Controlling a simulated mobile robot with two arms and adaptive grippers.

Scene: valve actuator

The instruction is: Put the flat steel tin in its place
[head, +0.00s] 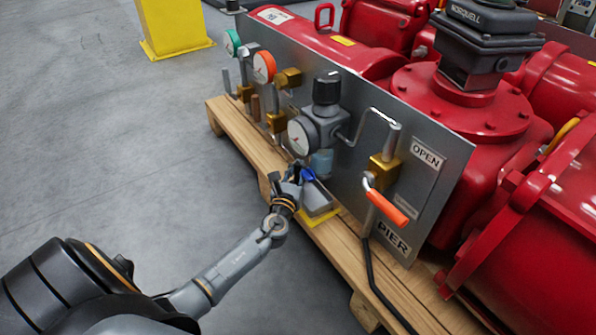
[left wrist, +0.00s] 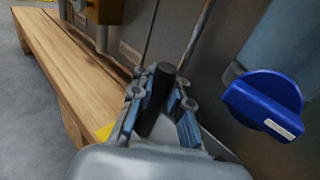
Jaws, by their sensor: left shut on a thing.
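The flat steel tin (head: 318,197) is a low grey box at the foot of the panel, on a yellow patch (head: 320,217) on the wooden pallet. My left gripper (head: 294,178) is at the tin's far left end. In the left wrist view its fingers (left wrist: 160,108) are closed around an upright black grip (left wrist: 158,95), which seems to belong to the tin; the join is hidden. The yellow patch also shows at the left of the fingers (left wrist: 103,132). I cannot tell whether the tin rests fully on the patch. My right gripper is out of view.
A blue knob (head: 307,174) under the regulator is close to my left fingers; it is large in the left wrist view (left wrist: 264,103). An orange-handled valve (head: 387,205) and a black hose (head: 376,275) are to the right. The floor (head: 110,150) at left is clear.

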